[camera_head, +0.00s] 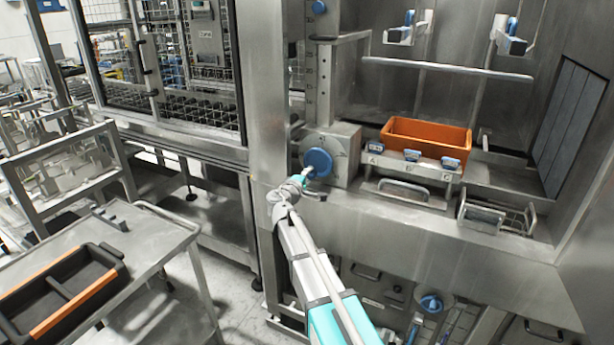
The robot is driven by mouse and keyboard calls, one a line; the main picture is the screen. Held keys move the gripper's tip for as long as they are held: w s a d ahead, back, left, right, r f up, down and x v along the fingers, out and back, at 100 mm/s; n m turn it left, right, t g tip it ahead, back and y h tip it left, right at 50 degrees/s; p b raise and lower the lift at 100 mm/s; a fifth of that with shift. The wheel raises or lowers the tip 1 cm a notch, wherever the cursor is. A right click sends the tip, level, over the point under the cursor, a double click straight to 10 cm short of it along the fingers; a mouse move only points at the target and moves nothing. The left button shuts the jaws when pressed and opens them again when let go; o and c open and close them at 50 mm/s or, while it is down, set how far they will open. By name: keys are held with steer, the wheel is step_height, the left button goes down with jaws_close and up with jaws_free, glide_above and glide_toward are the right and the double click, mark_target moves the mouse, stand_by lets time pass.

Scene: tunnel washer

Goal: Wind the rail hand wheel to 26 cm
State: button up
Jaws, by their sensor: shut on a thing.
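The blue round hand wheel (319,160) sits on the front of a grey metal box (345,150) at the foot of an upright rail (325,85). My gripper (307,174) is at the lower left of the wheel, shut on the wheel's handle. My gripper and wrist hide the handle and part of the wheel's lower left edge. A horizontal bar (345,38) reaches out from the rail, and a blue knob (319,7) shows near the rail's top.
An orange bin (425,137) stands right of the wheel, behind several blue-topped clips. A wire basket (497,215) hangs at the right. A steel trolley (150,235) with a black and orange tray (62,295) stands at the left. Open floor lies between trolley and machine.

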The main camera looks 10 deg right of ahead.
steer(key=shift+o, duration=0.3)
steer(key=shift+s+d+r, duration=0.15)
steer(key=shift+s+d, duration=0.1)
steer(key=shift+d, duration=0.1)
steer(key=shift+w+a, duration=0.15)
steer(key=shift+a, duration=0.15)
stand_by(0.7)
steer(key=shift+d, duration=0.2)
stand_by(0.6)
steer(key=shift+a, duration=0.15)
stand_by(1.0)
steer(key=o, duration=0.7)
steer(key=shift+r, duration=0.1)
steer(key=shift+v, duration=3.6)
